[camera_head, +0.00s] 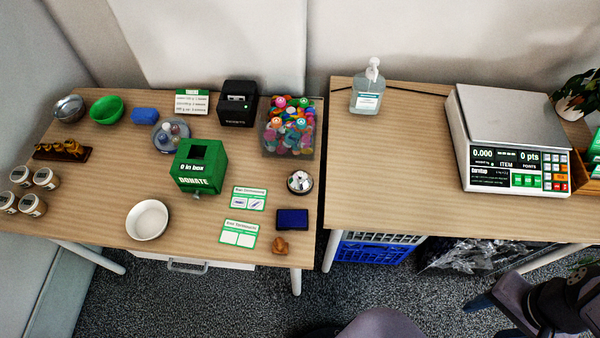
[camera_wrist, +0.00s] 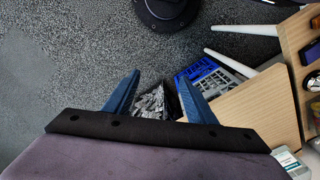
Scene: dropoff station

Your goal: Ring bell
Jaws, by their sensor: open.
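My gripper (camera_head: 482,319) is at the lower right of the head view, low in front of the right table, with its blue fingers apart. In the wrist view my gripper (camera_wrist: 159,76) is open and empty, pointing over the carpet. A row of small brass-coloured pieces (camera_head: 62,149) sits on a dark wooden stand at the left table's left side. My gripper is far from both and touches nothing.
The left table holds a green donation box (camera_head: 200,166), a white bowl (camera_head: 147,220), jars (camera_head: 46,179) and a printer (camera_head: 238,103). The right table (camera_head: 400,170) holds a sanitizer bottle (camera_head: 367,90) and a scale (camera_head: 508,140).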

